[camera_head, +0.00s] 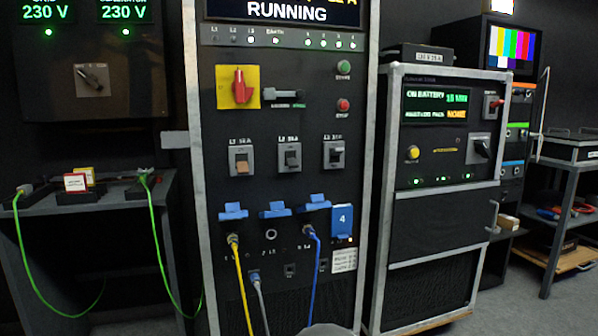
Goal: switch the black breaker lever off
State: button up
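Three breakers sit in a row on the front of the tall central cabinet. The labels above the breakers are blurred. My gripper is not in view. A grey rounded shape at the bottom edge may be part of my arm.
The cabinet (204,200) display reads RUNNING. A red rotary switch (239,87) on a yellow plate and green and red buttons sit above the breakers. Blue-flapped sockets with yellow, grey and blue cables (240,270) hang below. A battery cabinet (440,215) stands right, a table left.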

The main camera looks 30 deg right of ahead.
aim_at(292, 163)
jog(key=k, duration=1)
jog(key=z, duration=0.65)
jog(key=i, duration=1.45)
jog(key=u, duration=0.3)
